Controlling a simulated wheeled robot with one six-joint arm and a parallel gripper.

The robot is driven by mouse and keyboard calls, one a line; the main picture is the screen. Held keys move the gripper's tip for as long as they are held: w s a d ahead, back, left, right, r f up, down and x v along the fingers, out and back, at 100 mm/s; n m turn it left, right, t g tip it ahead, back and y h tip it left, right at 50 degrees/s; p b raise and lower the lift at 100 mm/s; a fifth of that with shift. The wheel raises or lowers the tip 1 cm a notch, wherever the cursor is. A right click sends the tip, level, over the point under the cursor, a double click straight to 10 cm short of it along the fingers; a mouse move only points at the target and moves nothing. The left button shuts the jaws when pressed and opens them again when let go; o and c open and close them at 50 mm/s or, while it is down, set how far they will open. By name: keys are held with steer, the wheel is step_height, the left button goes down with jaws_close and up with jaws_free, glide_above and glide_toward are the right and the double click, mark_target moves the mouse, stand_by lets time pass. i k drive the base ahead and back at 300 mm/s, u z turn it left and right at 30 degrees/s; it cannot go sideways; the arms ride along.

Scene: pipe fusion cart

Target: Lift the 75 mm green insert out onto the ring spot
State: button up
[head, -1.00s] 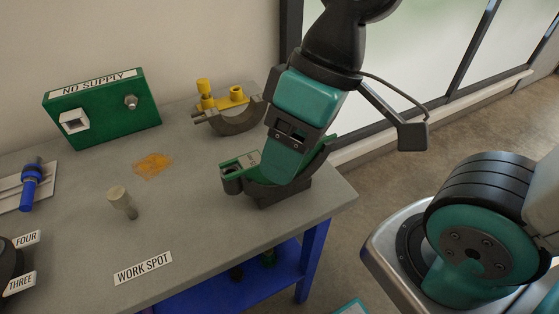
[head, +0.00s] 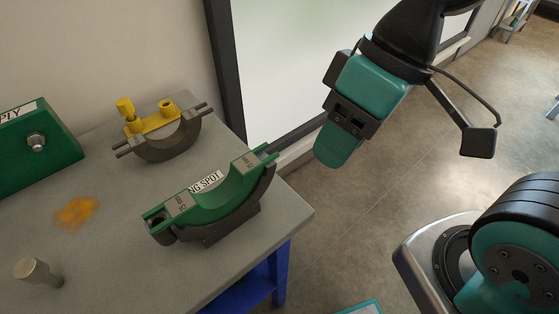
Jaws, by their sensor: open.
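The green half-ring insert (head: 207,204) has grey number plates at both ends. It rests with its open side up in a dark half-round cradle (head: 262,191) near the table's right corner. The ring spot label (head: 207,182) shows just behind its hollow, with its first letters hidden. My gripper (head: 338,146) is up and to the right of the insert, past the table edge, empty and apart from it. One teal finger shows clearly; the other is mostly hidden.
A grey half clamp with yellow parts (head: 158,123) stands behind the insert. A green box (head: 35,140), an orange patch (head: 77,213) and a metal cylinder (head: 38,272) are to the left. A window frame (head: 232,80) rises behind the table.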

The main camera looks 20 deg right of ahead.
mark_target(198, 181)
steer(key=z, duration=2.15)
steer(key=k, duration=1.3)
steer(key=u, duration=2.25)
